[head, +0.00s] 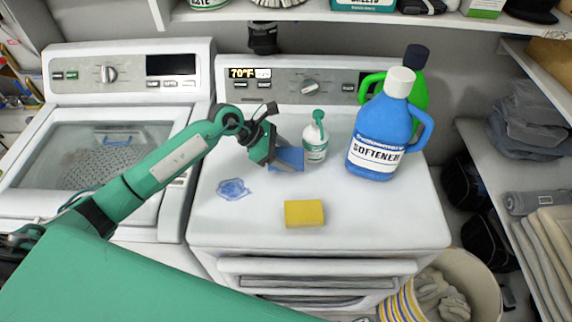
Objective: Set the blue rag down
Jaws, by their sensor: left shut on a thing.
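My left gripper (274,154) is shut on the blue rag (291,157) over the white top of the right-hand machine (350,216). The rag is a small flat blue piece beside the gripper's fingers. The gripper hides part of it, and I cannot tell whether it touches the machine top. My right gripper is not in view.
A blue softener jug (379,138) and a green jug (420,92) stand further right. The machine's front right is clear.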

